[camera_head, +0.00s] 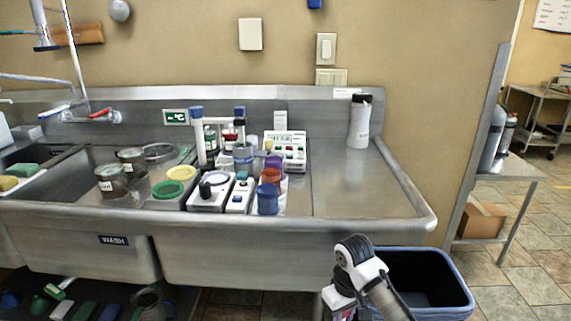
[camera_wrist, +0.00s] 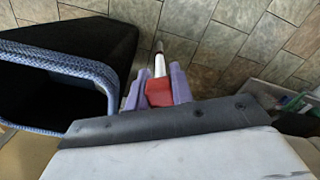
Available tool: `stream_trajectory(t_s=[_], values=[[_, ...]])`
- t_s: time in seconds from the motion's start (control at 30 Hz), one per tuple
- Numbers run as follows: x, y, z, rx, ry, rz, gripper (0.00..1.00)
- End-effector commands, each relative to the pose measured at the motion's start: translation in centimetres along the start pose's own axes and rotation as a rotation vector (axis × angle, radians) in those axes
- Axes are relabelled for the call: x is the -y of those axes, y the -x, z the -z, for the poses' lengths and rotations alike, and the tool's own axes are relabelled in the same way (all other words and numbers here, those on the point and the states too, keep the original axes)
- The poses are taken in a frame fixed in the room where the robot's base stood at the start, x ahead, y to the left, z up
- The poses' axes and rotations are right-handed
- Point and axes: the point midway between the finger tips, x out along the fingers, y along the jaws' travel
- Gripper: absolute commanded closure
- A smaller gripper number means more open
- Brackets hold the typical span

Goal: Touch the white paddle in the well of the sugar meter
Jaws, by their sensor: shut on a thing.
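My gripper (camera_wrist: 160,78) is shut on a red-handled tool (camera_wrist: 158,94) in the wrist view. The tool has a thin pale shaft and a dark tip, pointing away from the jaws above the tiled floor. In the head view my wrist is low, in front of the sink and beside a bin, well apart from the instruments. Small white instruments stand on the sink ledge: one with a round top and black knob (camera_head: 212,192), a narrow one with buttons (camera_head: 240,194), and a larger one with a display (camera_head: 285,147). I cannot tell which is the sugar meter. I cannot make out a white paddle.
A dark bin with a blue rim (camera_head: 455,270) stands beside my arm; its rim (camera_wrist: 58,58) also shows in the wrist view. Jars and coloured cups (camera_head: 268,200) crowd the instruments. A white bottle (camera_head: 359,122) stands at the back right.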

Motion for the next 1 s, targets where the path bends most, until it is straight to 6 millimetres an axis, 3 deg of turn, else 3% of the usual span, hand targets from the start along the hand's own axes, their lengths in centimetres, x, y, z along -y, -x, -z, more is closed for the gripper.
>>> stream_trajectory(t_s=[0.3, 0.47, 0.57, 0.73, 0.9, 1.0], values=[[0.1, -0.1, 0.1, 0.0, -0.002, 0.0, 0.99], [1.0, -2.4, 1.0, 0.005, -0.044, 0.004, 0.99], [2.6, -5.5, 2.1, 0.008, -0.103, 0.007, 0.99], [6.2, -12.5, 3.8, 0.011, -0.235, 0.007, 0.99], [10.0, -19.0, 4.3, 0.009, -0.35, 0.003, 0.99], [11.7, -21.9, 4.1, 0.007, -0.398, 0.001, 0.99]])
